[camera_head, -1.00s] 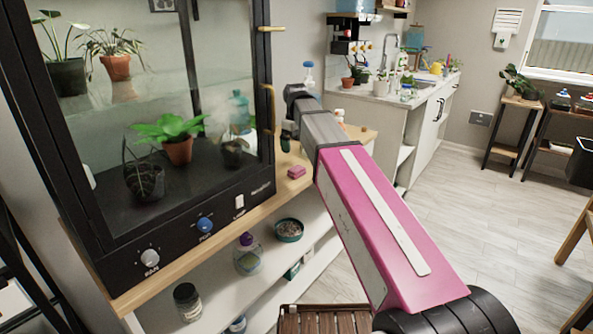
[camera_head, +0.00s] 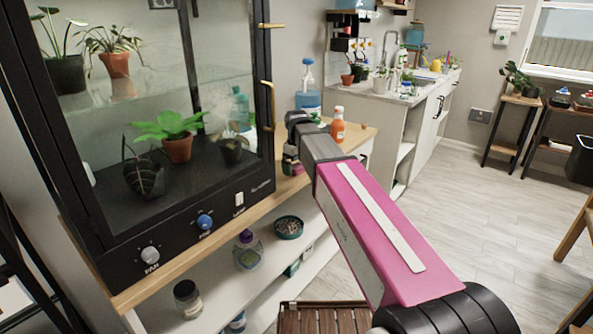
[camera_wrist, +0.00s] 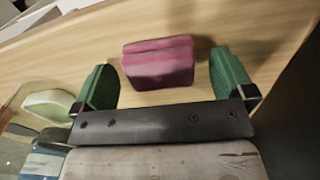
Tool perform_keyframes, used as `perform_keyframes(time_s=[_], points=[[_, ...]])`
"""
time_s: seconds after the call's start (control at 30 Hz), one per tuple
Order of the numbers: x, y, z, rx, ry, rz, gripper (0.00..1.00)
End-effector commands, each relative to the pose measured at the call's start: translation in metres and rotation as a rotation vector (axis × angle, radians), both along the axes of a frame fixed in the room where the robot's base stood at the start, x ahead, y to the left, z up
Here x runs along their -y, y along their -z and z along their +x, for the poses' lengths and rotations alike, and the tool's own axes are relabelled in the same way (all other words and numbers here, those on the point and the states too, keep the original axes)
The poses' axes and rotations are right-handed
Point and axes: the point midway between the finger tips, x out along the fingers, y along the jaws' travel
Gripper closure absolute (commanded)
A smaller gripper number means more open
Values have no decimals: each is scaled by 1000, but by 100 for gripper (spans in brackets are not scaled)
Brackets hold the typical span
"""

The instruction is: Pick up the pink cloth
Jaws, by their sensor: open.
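The pink cloth (camera_wrist: 158,64) is a small folded block lying on the wooden shelf top (camera_wrist: 45,62). In the wrist view it sits between the two green fingers of my gripper (camera_wrist: 164,62), with a gap on each side. My gripper is open, and neither finger touches the cloth. In the head view my gripper (camera_head: 290,163) is low over the wooden top beside the glass cabinet, and my arm hides most or all of the cloth there.
The glass plant cabinet (camera_head: 190,195) stands close left of my gripper. An orange bottle (camera_head: 338,128) and a blue water bottle (camera_head: 308,97) stand behind it. A green bowl (camera_head: 289,227) is on the shelf below.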

Motion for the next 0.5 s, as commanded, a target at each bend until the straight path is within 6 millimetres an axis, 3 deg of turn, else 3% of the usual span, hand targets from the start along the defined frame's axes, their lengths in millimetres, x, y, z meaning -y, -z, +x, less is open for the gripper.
perform_keyframes(time_s=[0.27,0.3,0.43,0.5], points=[[0,6,0,1,0,1,0],[0,6,0,0,0,0,6],[0,6,0,0,0,0,49],[0,6,0,0,0,0,53]])
